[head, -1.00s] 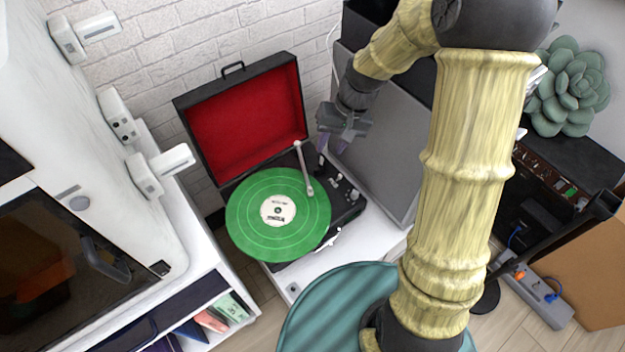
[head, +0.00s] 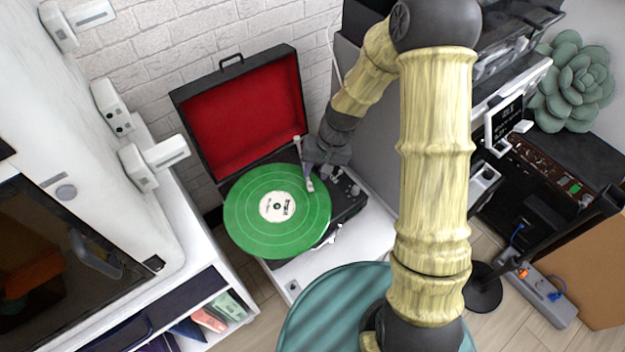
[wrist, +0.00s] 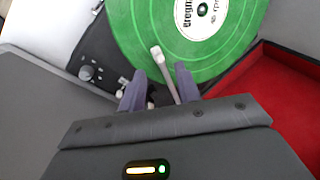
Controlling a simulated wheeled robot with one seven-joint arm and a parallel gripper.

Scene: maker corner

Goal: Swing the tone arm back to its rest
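The tone arm (head: 298,148) is a thin pale rod with a light head over the outer edge of the green record (head: 262,237) on the record player. My gripper (head: 316,184) is low at the tone arm, partly covering it in the head view. In the wrist view my gripper (wrist: 159,84) has its two purple fingers apart, with the tone arm (wrist: 163,67) running between them. A gap shows beside the rod, so the fingers do not look closed on it. The tone arm's pivot end is hidden behind the gripper body in the wrist view.
The player's open lid with red lining (head: 244,128) stands behind the record. Control knobs (wrist: 87,73) sit beside the platter. A grey speaker-like box (head: 372,150) stands close to the right of my gripper. A white cabinet (head: 90,190) is at the left.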

